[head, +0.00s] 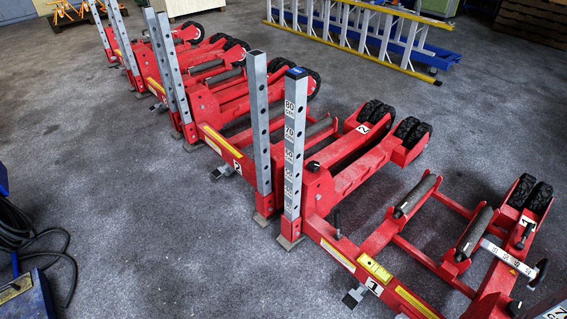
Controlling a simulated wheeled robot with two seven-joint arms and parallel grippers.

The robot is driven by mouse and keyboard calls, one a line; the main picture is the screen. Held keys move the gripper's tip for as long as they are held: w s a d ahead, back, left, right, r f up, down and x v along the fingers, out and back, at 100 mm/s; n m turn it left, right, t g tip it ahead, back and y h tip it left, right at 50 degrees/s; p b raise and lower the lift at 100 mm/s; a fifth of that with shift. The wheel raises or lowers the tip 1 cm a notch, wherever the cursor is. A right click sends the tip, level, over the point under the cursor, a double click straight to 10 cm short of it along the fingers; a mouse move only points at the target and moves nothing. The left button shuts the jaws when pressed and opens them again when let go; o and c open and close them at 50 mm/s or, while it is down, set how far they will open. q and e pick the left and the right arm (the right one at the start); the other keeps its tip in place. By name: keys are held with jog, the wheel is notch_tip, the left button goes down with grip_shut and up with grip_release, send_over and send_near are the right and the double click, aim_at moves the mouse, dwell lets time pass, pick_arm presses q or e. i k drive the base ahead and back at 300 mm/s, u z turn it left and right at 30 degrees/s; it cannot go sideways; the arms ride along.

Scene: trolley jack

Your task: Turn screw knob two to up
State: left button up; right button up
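Several red trolley jacks stand in a row on the floor in the head view. The jack marked "2" (238,166) is near the middle, with a second "2" label by its wheels. The jack marked "1" (374,288) is in front at the right. A small dark knob (313,167) sits on the red body beside the grey post with height marks (292,150). An upright dark handle (337,222) stands on jack one. I cannot tell which part is screw knob two or which way it is turned. Neither gripper shows.
A blue box (25,298) and black cable (30,238) are at the left. Grey posts (258,120) rise from the jacks.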

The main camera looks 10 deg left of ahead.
aim_at(314, 165)
jog(key=u, duration=0.65)
jog(key=i, duration=0.6)
jog(key=u, duration=0.55)
jog(key=i, duration=0.8)
jog(key=z, duration=0.85)
jog(key=i, duration=0.45)
jog(key=z, duration=0.6)
